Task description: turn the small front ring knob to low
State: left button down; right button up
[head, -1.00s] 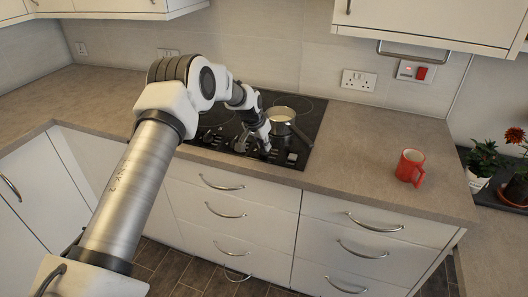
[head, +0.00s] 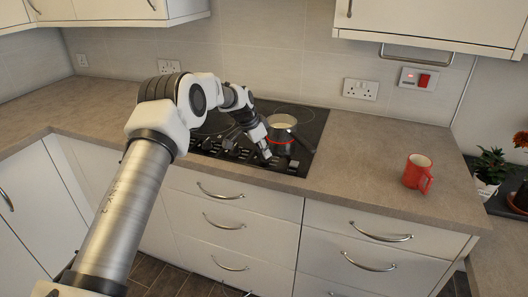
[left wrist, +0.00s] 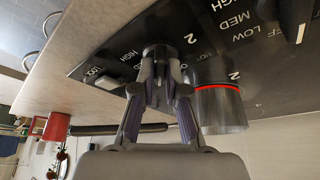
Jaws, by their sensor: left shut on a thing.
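My left gripper (head: 266,155) reaches down to the front right of the black hob (head: 219,127). In the left wrist view its fingers (left wrist: 156,60) are shut on a dark round knob (left wrist: 157,48). The printed word HIGH shows to the left of this knob and a 2 to its right. The fingers hide much of the knob and some print, so I cannot tell its setting. A saucepan (head: 282,134) with pale contents stands behind the gripper, and a red ring shows around its base. My right gripper is not in view.
Another dark knob (left wrist: 294,20), with OFF, LOW, MED and HIGH print by it, sits to the right in the left wrist view. A red mug (head: 416,172) stands on the worktop (head: 355,146) right of the hob. The worktop between them is clear.

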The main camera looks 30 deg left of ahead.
pick_arm(q)
jog(key=c, duration=1.2)
grip_release()
jog(key=v, duration=1.2)
jog(key=shift+s+a+f, duration=0.1)
jog(key=shift+f, duration=0.05)
